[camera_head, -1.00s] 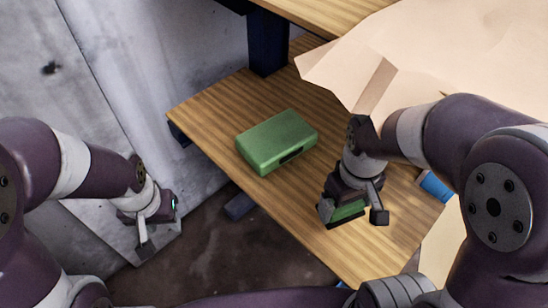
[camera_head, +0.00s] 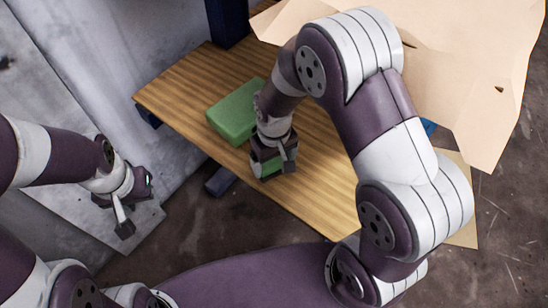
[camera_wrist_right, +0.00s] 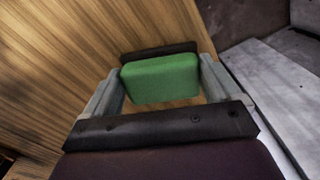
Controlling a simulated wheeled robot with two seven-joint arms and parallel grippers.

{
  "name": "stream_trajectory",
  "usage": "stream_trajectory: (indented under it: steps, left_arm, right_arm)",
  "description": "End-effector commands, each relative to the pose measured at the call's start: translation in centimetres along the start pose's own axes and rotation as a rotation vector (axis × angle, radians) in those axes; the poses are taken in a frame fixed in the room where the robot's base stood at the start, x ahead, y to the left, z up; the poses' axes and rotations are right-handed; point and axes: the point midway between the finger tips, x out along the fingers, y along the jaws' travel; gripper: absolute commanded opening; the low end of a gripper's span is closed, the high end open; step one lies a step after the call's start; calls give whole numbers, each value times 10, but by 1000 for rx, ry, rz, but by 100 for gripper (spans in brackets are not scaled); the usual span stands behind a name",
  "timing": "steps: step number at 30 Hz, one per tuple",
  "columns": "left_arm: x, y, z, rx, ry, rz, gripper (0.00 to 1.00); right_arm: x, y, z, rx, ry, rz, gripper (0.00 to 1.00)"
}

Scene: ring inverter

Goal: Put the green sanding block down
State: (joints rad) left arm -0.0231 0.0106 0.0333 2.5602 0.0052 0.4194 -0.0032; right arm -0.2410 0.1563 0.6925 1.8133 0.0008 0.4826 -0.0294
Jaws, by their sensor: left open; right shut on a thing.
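The green sanding block (camera_wrist_right: 160,78) sits between the fingers of my right gripper (camera_wrist_right: 160,85) in the right wrist view. I cannot tell whether the block touches the wood. My left gripper (camera_head: 125,205) is open and empty, off the left edge of the wood.
A larger green box (camera_head: 233,112) lies on the wood just behind and left of my right gripper. A big open cardboard box (camera_head: 450,60) stands at the back right. The wood right of the gripper is clear. The wood's front edge is close to the gripper.

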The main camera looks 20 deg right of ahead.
Motion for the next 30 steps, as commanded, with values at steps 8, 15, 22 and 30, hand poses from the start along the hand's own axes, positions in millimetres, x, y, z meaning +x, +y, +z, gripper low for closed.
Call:
stream_trajectory:
  steps: [8,15,22,30]
  left_arm:
    - [1,0,0,0,0,0,43]
    - [2,0,0,0,0,0,43]
    - [0,0,0,0,0,0,43]
    - [0,0,0,0,0,0,43]
  right_arm:
    - [2,0,0,0,2,0,66]
    - [4,0,0,0,2,0,100]
    - [-13,0,-2,0,8,0,100]
    - [-66,0,-1,0,6,0,100]
